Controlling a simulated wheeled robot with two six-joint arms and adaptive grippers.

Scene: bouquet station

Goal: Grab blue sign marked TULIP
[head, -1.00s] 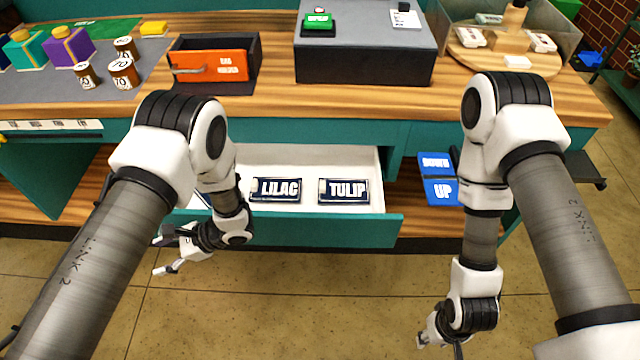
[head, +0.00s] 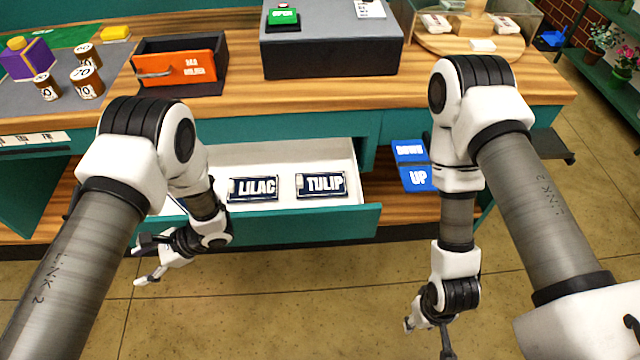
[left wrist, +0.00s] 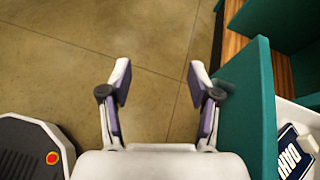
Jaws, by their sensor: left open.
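The blue TULIP sign (head: 320,185) lies flat in the open white-lined drawer, toward its right side. A similar blue LILAC sign (head: 253,188) lies to its left, with a gap between them. My left gripper (head: 144,262) is open and empty, in front and to the left of the drawer, away from both signs. In the left wrist view its two fingers (left wrist: 158,85) are spread over bare floor, and part of a blue sign (left wrist: 293,155) shows at the right edge. My right gripper (head: 428,335) hangs low at right over the floor; its finger opening is unclear.
The teal drawer front (head: 300,226) stands out from the bench, beside my left gripper. Blue DOWN and UP panels (head: 415,165) are right of the drawer. An orange-fronted bag holder (head: 178,68) and a grey box (head: 330,50) stand on the bench. The floor in front is clear.

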